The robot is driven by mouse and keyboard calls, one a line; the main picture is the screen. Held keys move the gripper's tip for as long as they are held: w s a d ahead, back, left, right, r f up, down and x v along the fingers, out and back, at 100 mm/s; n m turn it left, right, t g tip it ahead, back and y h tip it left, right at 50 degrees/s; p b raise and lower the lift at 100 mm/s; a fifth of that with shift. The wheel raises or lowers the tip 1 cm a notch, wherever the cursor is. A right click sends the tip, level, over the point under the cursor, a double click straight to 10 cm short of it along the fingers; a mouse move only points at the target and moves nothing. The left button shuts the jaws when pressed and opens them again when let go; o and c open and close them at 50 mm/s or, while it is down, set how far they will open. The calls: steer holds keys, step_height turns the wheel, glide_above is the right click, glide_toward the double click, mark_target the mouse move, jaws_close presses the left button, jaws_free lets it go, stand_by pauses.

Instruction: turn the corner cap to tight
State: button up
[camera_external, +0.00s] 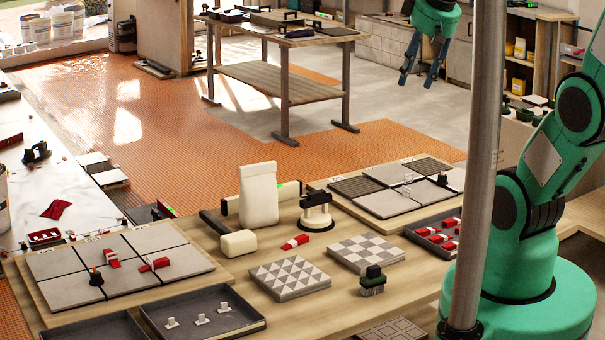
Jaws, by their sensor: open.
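My gripper (418,78) is open and empty, high above the far end of the workbench, with its fingers pointing down. A black cap with an orange base (96,278) stands upright at the front of the left tile board (66,299). A small black cap (442,181) stands on the right tile board (333,199). I cannot tell which one is the corner cap, or how tight either is. Red wedge pieces (155,265) lie on the left board. My gripper is far from both caps and touches nothing.
A metal post (483,160) stands in front of my arm. On the bench are a white mallet (238,243), a suction cup (316,213), a brush (373,281), patterned tiles (290,277), a tray of red wedges (420,236) and a tray of white clips (185,338).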

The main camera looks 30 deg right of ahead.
steer(key=w+d+n+g+p, duration=0.1)
steer(key=w+d+n, duration=0.1)
steer(key=w+d, duration=0.45)
steer(key=w+d+f+n+g, duration=0.15)
steer(key=w+d, duration=0.25)
steer(key=w, duration=0.6)
steer(key=w+d+r+n+p, duration=0.1)
steer(key=w+d+n, duration=0.1)
steer(key=w+d, duration=0.55)
steer(key=n+g+p, duration=0.3)
steer(key=n, duration=0.5)
glide_above(442, 179)
steer(key=w+d, duration=0.1)
step_height(442, 179, down, 34)
steer(key=shift+d+t, duration=0.15)
steer(key=shift+t, duration=0.1)
steer(key=shift+f, duration=0.1)
step_height(442, 179, down, 13)
steer(key=shift+f+b, duration=0.2)
steer(key=shift+b, duration=0.15)
